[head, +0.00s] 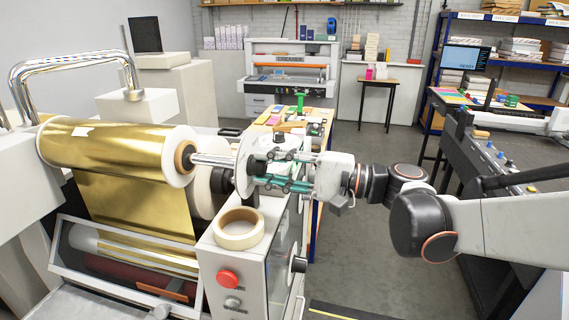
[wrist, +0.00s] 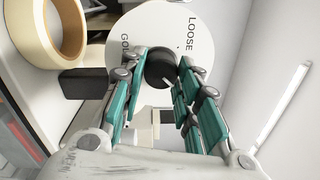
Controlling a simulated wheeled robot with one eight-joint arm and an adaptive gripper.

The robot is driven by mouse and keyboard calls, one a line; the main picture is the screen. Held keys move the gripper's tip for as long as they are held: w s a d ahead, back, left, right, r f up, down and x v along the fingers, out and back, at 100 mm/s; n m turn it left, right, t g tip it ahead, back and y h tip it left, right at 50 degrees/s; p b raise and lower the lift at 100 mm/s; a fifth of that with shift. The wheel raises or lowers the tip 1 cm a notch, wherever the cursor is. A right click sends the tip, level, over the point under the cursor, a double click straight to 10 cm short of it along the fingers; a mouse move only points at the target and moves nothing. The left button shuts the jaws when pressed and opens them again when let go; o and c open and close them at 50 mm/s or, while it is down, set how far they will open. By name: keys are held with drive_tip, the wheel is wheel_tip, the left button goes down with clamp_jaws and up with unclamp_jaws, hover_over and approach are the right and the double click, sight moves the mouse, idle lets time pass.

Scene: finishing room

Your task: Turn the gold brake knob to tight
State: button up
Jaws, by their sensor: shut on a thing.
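The gold brake knob (wrist: 160,66) is a black round knob in the middle of a white dial disc (wrist: 195,20) in the wrist view. The disc reads "LOOSE" at upper right and "GOLD", partly covered, at left. A small white mark shows at the knob's lower edge; no "tight" label is visible. My gripper (wrist: 164,64) has its green-padded fingers on both sides of the knob, shut on it. In the head view my gripper (head: 270,170) reaches in from the right to the disc (head: 247,158), and its fingers hide the knob.
A gold foil roll (head: 110,150) sits on the shaft left of the disc. A tape roll (head: 239,229) lies on the machine housing just below my gripper, with a red button (head: 228,279) in front. A black block (wrist: 85,82) is close to my left finger. Open floor (head: 370,150) lies behind.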

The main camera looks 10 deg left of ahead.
drive_tip(key=o, duration=1.1)
drive_tip(key=shift+c, duration=0.2)
drive_tip(key=s+d, duration=0.1)
drive_tip(key=d, duration=1.1)
drive_tip(key=shift+f, duration=0.25)
drive_tip(key=shift+f, duration=0.1)
